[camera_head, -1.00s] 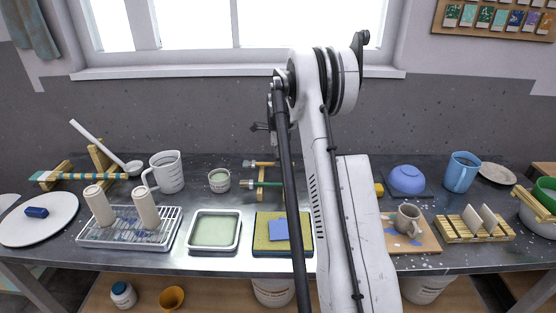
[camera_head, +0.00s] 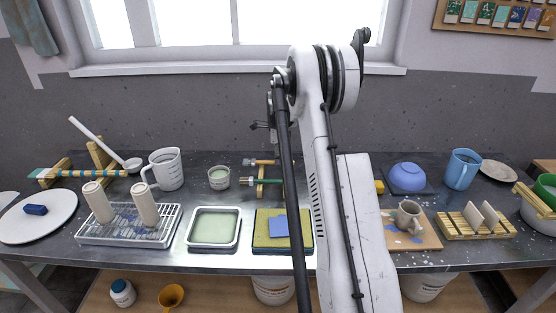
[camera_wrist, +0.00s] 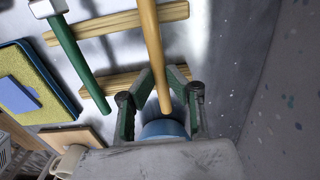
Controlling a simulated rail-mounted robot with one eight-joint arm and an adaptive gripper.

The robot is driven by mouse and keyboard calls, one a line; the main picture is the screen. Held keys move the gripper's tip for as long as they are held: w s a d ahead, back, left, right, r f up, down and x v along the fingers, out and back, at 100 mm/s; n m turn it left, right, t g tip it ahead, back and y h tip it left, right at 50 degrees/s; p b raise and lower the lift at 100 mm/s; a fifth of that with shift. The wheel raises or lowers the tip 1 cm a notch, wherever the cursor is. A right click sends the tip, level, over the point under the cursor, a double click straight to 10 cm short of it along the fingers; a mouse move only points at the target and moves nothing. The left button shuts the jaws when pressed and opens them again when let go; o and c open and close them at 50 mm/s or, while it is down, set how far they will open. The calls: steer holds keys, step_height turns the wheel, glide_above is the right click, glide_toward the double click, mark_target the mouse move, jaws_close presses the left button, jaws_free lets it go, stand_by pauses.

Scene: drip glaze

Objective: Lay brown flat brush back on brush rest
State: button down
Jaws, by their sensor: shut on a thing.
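The brown-handled brush (camera_wrist: 150,45) runs down the middle of the wrist view, its handle end between the two fingers of my gripper (camera_wrist: 163,80). My gripper is shut on this handle. The brush lies across the wooden bars of the brush rest (camera_wrist: 92,27); I cannot tell whether it touches them. In the head view the brown brush's head end (camera_head: 258,161) shows at the back of the rest (camera_head: 262,173), left of my arm, which hides my gripper there. A green-handled brush (camera_wrist: 87,68) lies on the rest beside it, also seen in the head view (camera_head: 268,181).
A yellow sponge tray (camera_head: 262,239) with a blue block (camera_head: 278,226) stands in front of the rest. A small cup (camera_head: 219,178) stands to its left. The wall is close behind.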

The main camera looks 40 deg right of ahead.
steer(key=shift+f+b, duration=0.5)
steer(key=shift+f, duration=0.15)
stand_by(0.6)
steer(key=c, duration=1.6)
jaws_free()
steer(key=shift+r, duration=0.1)
step_height(320, 180, up, 12)
steer(key=shift+f, duration=0.1)
